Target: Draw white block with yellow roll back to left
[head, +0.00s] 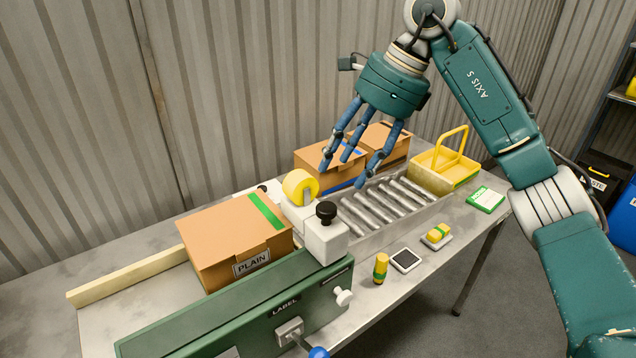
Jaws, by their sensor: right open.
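The white block (322,243) stands across the line at the middle of the bench, with a black knob on its front part. The yellow roll (300,186) sits on its rear part, just right of the box marked PLAIN. My right gripper (344,174) is open, its blue fingers spread and pointing down. In the picture it is right of the yellow roll and in front of the rear cardboard boxes, apart from the roll. It holds nothing that I can see. My left gripper is not in view.
The PLAIN cardboard box (225,245) lies left of the block, behind the green LABEL panel (262,300). Metal rollers (385,208) run to the right. A yellow basket (440,172), cardboard boxes (312,158) and small items, including a yellow cylinder (380,268), stand around them.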

